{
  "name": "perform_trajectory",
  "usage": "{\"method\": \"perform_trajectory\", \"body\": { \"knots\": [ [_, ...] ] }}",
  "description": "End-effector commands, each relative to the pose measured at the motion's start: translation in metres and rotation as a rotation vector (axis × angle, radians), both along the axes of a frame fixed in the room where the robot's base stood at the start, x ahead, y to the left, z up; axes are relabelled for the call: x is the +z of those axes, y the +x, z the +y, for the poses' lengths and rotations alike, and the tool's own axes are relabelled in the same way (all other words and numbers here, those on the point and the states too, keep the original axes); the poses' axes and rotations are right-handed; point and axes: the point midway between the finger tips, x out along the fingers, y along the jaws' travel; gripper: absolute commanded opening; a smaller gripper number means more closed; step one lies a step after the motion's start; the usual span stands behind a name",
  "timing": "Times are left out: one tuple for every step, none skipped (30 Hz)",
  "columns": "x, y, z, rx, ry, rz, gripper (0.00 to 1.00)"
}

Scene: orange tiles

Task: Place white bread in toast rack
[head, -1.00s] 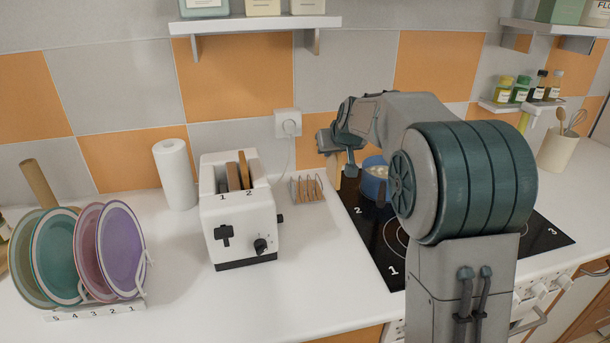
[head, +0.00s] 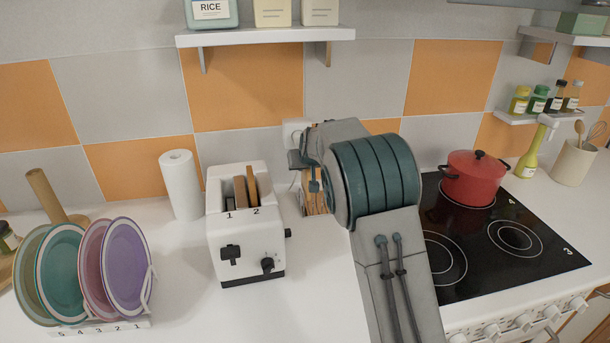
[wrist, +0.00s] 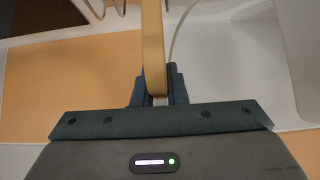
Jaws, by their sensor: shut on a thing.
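My gripper (wrist: 157,98) is shut on a pale tan slice of bread (wrist: 153,45), which is seen edge-on between the fingers in the wrist view. In the head view my gripper (head: 314,186) is right of the toaster, over the toast rack (head: 305,206). My arm hides most of the rack and the held slice, so I cannot tell whether the slice is in a slot.
A plate rack (head: 110,326) with coloured plates stands at the left. A red pot (head: 473,180) stands on the black hob (head: 490,265) at the right. A shelf (head: 265,37) hangs above. The front counter is clear.

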Motion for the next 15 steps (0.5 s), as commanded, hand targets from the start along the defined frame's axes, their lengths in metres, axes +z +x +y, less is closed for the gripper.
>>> {"method": "perform_trajectory", "body": {
  "knots": [
    [0.0, 0.001, 0.001, 0.0, 0.0, -0.001, 0.0],
    [0.0, 0.001, 0.001, 0.0, 0.0, -0.001, 0.0],
    [-0.002, 0.001, 0.001, 0.0, 0.0, -0.001, 0.0],
    [-0.004, 0.001, 0.001, -0.001, 0.001, 0.0, 0.0],
    [-0.007, 0.001, 0.001, -0.001, 0.0, 0.001, 0.0],
    [-0.013, 0.001, 0.001, -0.001, -0.001, 0.002, 0.0],
    [-0.018, 0.001, 0.001, 0.0, -0.001, 0.003, 0.0],
    [-0.023, 0.0, 0.001, -0.001, -0.001, 0.003, 0.0],
    [-0.028, 0.001, 0.0, -0.001, 0.001, 0.003, 0.0],
    [-0.032, 0.001, 0.0, -0.001, 0.001, 0.002, 0.0],
    [-0.035, 0.001, 0.0, -0.001, 0.0, 0.001, 0.0],
    [-0.038, 0.001, 0.0, -0.001, -0.001, 0.001, 0.0],
    [-0.04, 0.001, 0.0, -0.001, -0.001, 0.001, 0.0],
    [-0.041, 0.001, 0.0, 0.0, -0.001, 0.0, 0.0],
    [-0.041, 0.001, 0.0, 0.0, -0.001, -0.001, 0.0]
  ]
}}
